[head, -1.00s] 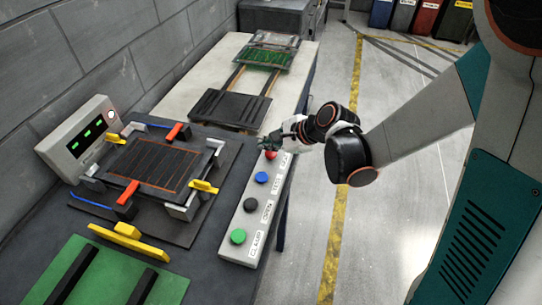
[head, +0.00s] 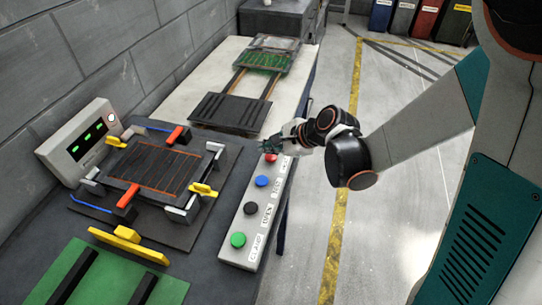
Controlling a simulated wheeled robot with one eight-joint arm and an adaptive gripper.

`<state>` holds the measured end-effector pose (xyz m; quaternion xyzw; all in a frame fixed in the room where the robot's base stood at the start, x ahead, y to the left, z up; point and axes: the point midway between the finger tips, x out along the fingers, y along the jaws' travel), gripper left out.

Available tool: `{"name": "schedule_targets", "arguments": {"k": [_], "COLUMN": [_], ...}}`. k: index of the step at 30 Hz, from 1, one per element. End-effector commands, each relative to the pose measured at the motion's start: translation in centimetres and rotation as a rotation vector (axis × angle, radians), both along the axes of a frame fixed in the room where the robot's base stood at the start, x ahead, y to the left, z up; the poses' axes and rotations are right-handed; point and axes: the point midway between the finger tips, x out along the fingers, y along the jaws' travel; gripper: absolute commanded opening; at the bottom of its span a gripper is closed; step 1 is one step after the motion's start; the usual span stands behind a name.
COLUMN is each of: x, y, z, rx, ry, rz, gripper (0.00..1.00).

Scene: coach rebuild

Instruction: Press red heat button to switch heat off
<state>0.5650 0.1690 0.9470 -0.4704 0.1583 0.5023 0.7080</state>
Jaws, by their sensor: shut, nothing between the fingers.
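The red button (head: 270,157) is at the far end of a pale button panel (head: 245,210) on the right edge of the dark bench. My gripper (head: 264,147) is shut and empty. Its fingertips are close above and beside the red button in the picture; I cannot tell whether they touch it. Blue (head: 261,181), black (head: 250,208) and green (head: 237,239) buttons follow toward the near end. Labels run along the panel's right side; the one by the red button is partly hidden by my gripper.
A clamped fixture (head: 150,178) with red and yellow handles stands left of the panel. A white box with green displays (head: 82,140) is behind it. A green board (head: 110,272) lies in front. A pale table (head: 180,105) with a rack adjoins behind. The floor to the right is clear.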

Motion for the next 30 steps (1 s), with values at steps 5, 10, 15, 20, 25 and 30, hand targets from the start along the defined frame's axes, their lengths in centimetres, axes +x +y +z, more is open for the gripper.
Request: {"name": "schedule_targets", "arguments": {"k": [5, 10, 15, 20, 25, 30], "x": [0.00, 0.00, -0.01, -0.02, -0.02, -0.01], "y": [0.00, 0.00, -0.01, -0.01, -0.01, -0.01], "z": [0.00, -0.20, -0.80, -0.86, -0.82, -0.90], "rx": [0.000, 0.000, 0.000, 0.000, 0.000, 0.000], "ry": [0.000, 0.000, 0.000, 0.000, 0.000, 0.000], "rz": [0.000, 0.000, 0.000, 0.000, 0.000, 0.000], "gripper": [0.00, 0.00, 0.00, 0.00, 0.00, 0.00]}}
